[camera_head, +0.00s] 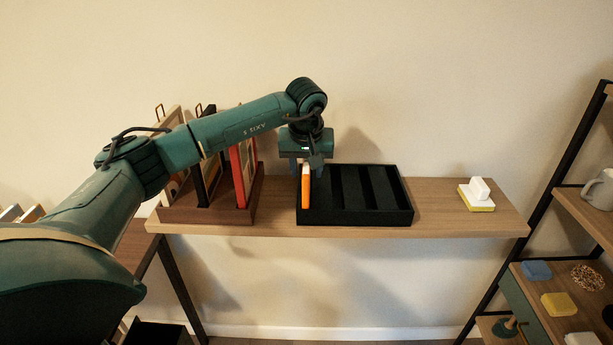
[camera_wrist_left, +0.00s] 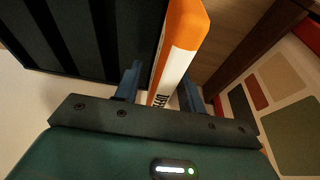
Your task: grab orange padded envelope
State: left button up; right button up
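The orange padded envelope (camera_head: 306,190) stands upright on edge in the leftmost slot of a black slotted tray (camera_head: 355,217). In the left wrist view the envelope (camera_wrist_left: 186,32) shows an orange end and a white part with dark lettering. My left gripper (camera_head: 305,168) is over the envelope from above. Its two fingers (camera_wrist_left: 160,88) are on either side of the envelope, with small gaps showing, so it looks open. My right gripper is not in view.
A wooden rack (camera_head: 240,216) with upright frames stands close left of the tray on the wooden shelf (camera_head: 440,215). A white block on a yellow sponge (camera_head: 480,205) lies at the shelf's right. A shelf unit with a mug (camera_head: 598,190) stands far right.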

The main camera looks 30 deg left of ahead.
pick_arm(q)
jog(key=shift+f, duration=0.15)
grip_shut()
dwell(0.4)
